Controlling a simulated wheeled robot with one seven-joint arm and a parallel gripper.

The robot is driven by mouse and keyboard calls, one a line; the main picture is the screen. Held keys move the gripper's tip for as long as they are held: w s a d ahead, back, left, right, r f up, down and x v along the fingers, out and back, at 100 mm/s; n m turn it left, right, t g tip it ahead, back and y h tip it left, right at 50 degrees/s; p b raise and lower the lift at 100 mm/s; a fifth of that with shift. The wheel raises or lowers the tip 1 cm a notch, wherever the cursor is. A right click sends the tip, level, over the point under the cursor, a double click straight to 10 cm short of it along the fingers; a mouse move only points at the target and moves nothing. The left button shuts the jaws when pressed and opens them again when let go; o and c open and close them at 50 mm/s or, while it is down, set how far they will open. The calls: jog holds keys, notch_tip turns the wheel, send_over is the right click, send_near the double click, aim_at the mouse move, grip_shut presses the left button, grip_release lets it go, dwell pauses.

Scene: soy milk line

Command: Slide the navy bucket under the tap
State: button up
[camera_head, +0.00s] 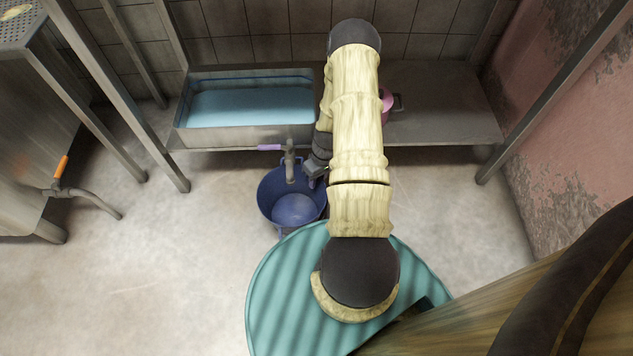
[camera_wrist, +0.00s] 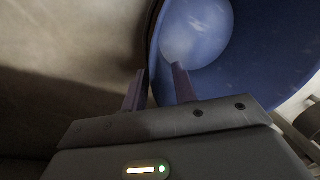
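The navy bucket (camera_head: 292,208) stands upright on the floor in front of the low metal shelf. The tap (camera_head: 290,160), a grey pipe with a purple lever (camera_head: 269,147), shows over the bucket's back part in the head view. My gripper (camera_head: 313,174) is at the bucket's back right rim, partly hidden by my arm. In the wrist view, my gripper's two fingers (camera_wrist: 158,72) are apart and straddle the wall of the bucket (camera_wrist: 215,75). One finger is outside and the other inside, with a visible gap between the inner finger and the wall.
A metal basin of bluish liquid (camera_head: 250,103) sits on the shelf (camera_head: 440,125). A pink pot (camera_head: 386,100) is partly behind my arm. A metal tank with an orange-handled valve (camera_head: 61,167) stands left. Floor left of the bucket is clear.

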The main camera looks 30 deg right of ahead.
notch_tip(320, 180, up, 8)
jog(key=d+p, duration=0.1)
jog(key=p, duration=0.2)
jog(key=shift+w, duration=0.15)
jog(key=shift+f, duration=0.1)
